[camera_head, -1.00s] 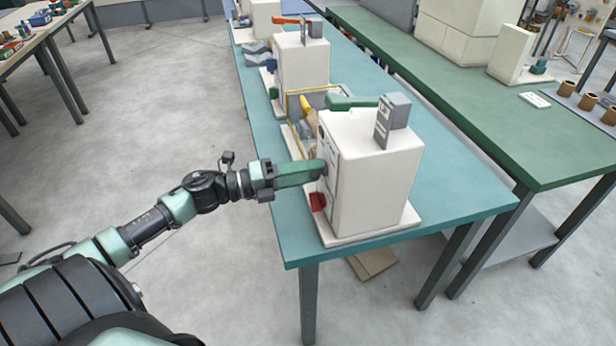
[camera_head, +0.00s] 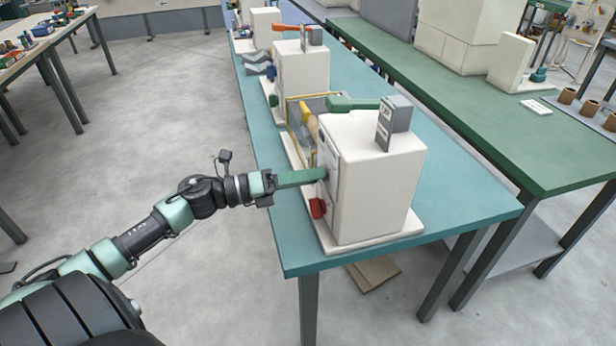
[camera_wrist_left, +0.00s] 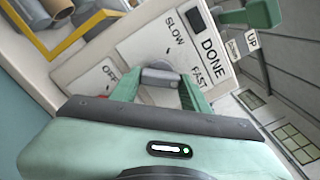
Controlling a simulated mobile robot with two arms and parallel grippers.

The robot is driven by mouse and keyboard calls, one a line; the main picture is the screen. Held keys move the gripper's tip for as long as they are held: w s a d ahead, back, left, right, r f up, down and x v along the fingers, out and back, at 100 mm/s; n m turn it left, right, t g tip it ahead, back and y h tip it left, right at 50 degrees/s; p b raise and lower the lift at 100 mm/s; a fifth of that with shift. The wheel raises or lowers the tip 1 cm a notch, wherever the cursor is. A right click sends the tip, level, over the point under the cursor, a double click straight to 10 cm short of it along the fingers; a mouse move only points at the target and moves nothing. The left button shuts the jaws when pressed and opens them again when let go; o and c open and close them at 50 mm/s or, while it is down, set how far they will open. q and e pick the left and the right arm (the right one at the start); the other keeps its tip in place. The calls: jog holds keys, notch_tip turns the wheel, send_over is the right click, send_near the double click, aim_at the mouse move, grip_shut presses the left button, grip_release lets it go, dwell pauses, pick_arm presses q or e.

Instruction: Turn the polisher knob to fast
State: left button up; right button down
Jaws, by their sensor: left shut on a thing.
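The machine with the knob is a white box (camera_head: 375,185) at the near end of the teal table. In the left wrist view its white panel (camera_wrist_left: 140,45) reads OFF, SLOW and FAST around a grey knob (camera_wrist_left: 160,76). My left gripper (camera_head: 322,174) reaches the box's left face from the left. In the wrist view its green fingers (camera_wrist_left: 160,90) are shut on the knob, one on each side. The fingers partly hide the knob, and I cannot tell which label it points to. My right gripper is not in view.
A red part (camera_head: 318,208) sits low on the box, below my gripper. A green lever (camera_head: 352,103) and grey block (camera_head: 394,122) are on top. A yellow-framed tray (camera_head: 290,112) stands behind. More white machines (camera_head: 300,75) line the teal table (camera_head: 465,205). The floor at left is clear.

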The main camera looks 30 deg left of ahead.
pick_arm(q)
jog(key=shift+f, duration=0.15)
jog(key=o, duration=1.4)
jog(key=shift+c, duration=0.2)
jog(key=b+v, duration=0.1)
jog(key=v, duration=0.7)
